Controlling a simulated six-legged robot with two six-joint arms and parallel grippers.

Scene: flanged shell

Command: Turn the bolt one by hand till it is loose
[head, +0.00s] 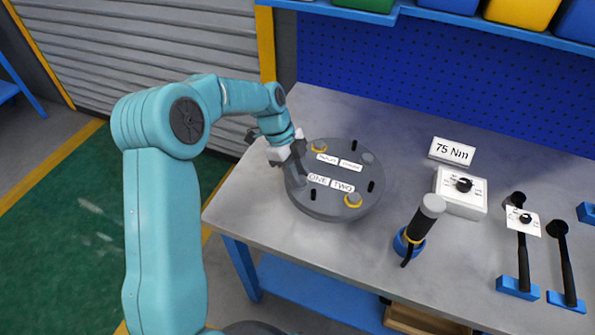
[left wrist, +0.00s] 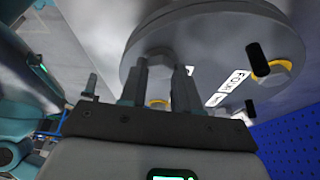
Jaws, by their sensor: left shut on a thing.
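The round grey flanged shell (head: 335,206) lies on the bench. It carries white labels, among them ONE (head: 318,180) and TWO (head: 342,187). My left gripper (head: 297,178) reaches down onto the flange's left edge beside the ONE label, and its fingers hide bolt one in the head view. In the left wrist view my left gripper (left wrist: 162,85) is shut on a grey bolt head (left wrist: 160,62), the fingers on either side of it. My right gripper is not in view.
Short black pegs stand up from the flange, one at its right (head: 371,187). Right of the shell are a black-handled tool in a blue holder (head: 415,235), a white dial box (head: 460,192), a 75 Nm sign (head: 451,152) and two long black-handled tools.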

